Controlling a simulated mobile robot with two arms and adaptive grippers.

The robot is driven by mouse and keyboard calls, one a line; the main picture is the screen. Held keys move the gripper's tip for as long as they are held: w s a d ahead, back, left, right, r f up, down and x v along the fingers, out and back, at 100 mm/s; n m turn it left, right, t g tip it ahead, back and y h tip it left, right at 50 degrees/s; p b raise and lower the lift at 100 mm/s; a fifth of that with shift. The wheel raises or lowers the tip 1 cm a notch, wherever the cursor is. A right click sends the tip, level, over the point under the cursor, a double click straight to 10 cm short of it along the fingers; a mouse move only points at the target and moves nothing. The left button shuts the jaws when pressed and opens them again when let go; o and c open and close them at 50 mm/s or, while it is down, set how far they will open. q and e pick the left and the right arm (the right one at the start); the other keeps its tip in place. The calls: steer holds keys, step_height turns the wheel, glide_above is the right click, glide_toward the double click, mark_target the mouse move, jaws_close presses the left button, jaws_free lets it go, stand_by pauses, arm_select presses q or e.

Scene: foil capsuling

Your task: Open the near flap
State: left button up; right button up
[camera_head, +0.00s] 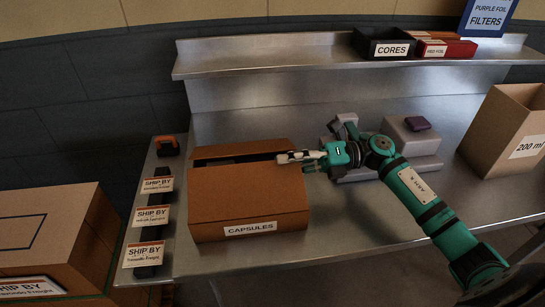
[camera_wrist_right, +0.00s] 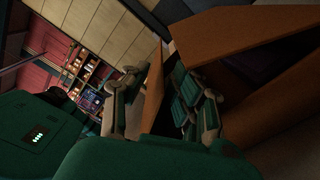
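The brown cardboard box labelled CAPSULES (camera_head: 250,215) stands on the metal bench. Its near flap (camera_head: 235,180) slopes across the top front, with a dark gap between it and the far flap (camera_head: 245,148). My right gripper (camera_head: 284,158) is at the right end of the near flap's free edge. In the right wrist view the flap's edge (camera_wrist_right: 153,88) stands between my two spread fingers (camera_wrist_right: 160,88), and the box's dark interior shows to the right. I cannot tell whether either finger touches the flap. My left gripper is not in view.
Ship-by labelled holders (camera_head: 152,216) line the bench's left end. Grey blocks (camera_head: 413,137) stand behind my right arm. An open 200 ml box (camera_head: 510,130) is at right. A CORES bin (camera_head: 388,45) and a red box (camera_head: 447,49) sit on the upper shelf.

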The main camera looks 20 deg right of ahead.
mark_target(272, 162)
steer(key=shift+x, duration=1.7)
jaws_close()
